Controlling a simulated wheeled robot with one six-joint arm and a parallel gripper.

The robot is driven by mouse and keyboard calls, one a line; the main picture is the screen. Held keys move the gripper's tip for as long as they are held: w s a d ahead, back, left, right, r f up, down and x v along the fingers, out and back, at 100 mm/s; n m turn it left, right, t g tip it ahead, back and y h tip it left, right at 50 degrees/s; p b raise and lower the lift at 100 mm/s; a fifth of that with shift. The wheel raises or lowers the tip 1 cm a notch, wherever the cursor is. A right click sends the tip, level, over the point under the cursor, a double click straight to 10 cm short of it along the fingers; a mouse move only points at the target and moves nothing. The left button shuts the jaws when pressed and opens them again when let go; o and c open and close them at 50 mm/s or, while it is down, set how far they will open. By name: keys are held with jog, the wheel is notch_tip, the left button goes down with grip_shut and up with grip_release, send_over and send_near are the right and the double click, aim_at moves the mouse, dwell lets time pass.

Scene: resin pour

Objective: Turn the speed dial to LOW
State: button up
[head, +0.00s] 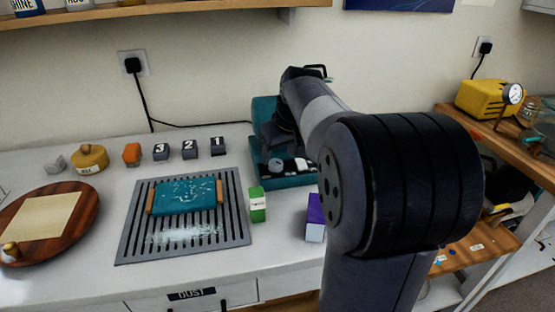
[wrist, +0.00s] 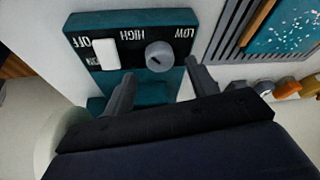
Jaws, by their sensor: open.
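A teal machine (head: 263,112) stands on the white counter, largely covered by my arm in the head view. Its control panel (wrist: 80,28) fills the top of the wrist view, with printed OFF, HIGH and LOW labels. The round grey speed dial (wrist: 159,56) sits below and between HIGH and LOW; it carries a small dark mark, and I cannot tell which label this points to. A white rectangular switch (wrist: 105,52) is left of the dial. My gripper (wrist: 162,87) is open and empty, its fingers either side of the dial in the picture, apparently short of it.
A metal grate (head: 131,220) with a teal tray (head: 187,197) lies left of the machine. A green-and-white box (head: 257,205) and a purple box (head: 315,218) stand in front of it. Numbered dark blocks (head: 190,150) and an orange block (head: 132,153) line the back.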

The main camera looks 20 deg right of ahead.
aim_at(276, 165)
jog(key=shift+x, duration=1.45)
jog(key=shift+a, duration=0.1)
jog(key=shift+c, duration=0.2)
jog(key=c, duration=0.9)
